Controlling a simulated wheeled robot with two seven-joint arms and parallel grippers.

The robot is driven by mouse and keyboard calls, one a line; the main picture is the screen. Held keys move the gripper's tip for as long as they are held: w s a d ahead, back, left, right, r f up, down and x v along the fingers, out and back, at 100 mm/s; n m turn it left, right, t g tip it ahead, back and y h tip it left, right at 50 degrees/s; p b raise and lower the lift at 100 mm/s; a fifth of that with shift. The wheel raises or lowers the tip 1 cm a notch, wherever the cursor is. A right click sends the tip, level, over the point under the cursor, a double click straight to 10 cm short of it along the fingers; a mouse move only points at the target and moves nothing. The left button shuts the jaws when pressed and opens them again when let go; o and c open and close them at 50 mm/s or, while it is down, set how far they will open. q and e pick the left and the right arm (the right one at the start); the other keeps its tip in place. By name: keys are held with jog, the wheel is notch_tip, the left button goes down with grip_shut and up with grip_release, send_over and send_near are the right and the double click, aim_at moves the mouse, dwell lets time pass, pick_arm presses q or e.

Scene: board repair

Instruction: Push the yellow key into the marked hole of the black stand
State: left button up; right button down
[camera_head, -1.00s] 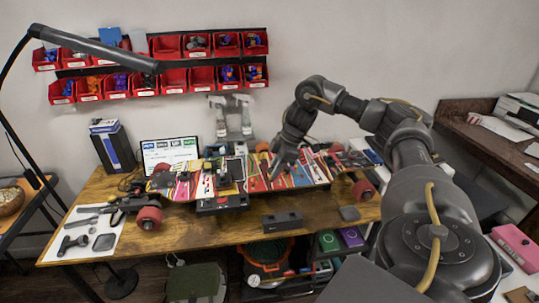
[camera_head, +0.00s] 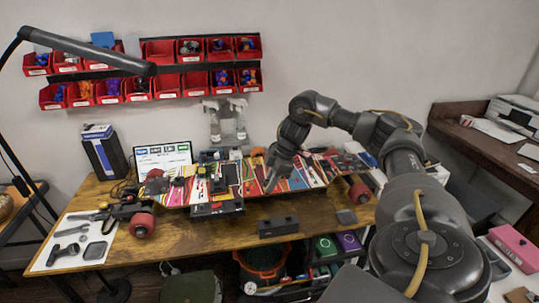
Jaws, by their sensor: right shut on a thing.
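The black stand (camera_head: 278,226) is a small dark block near the front edge of the wooden table; its marked hole is too small to make out. My right gripper (camera_head: 269,186) points down over the striped skateboard deck, behind and slightly left of the stand and apart from it. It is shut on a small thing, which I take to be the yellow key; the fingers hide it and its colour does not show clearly. My left gripper is not in view.
The skateboard (camera_head: 300,174) with red wheels (camera_head: 141,227) lies across the table. Tools lie on a white sheet (camera_head: 50,258) at the left. Bare wood surrounds the stand.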

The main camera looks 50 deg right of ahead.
jog(key=shift+f+b, duration=2.6)
jog(key=shift+f, duration=3.6)
jog(key=shift+f+b, duration=0.35)
jog(key=shift+f, duration=0.35)
jog(key=shift+p, duration=0.45)
jog(key=shift+f, duration=0.4)
jog(key=shift+f+p, duration=0.1)
jog(key=shift+p, duration=0.25)
jog(key=shift+f, duration=0.5)
jog(key=c, duration=1.2)
grip_release()
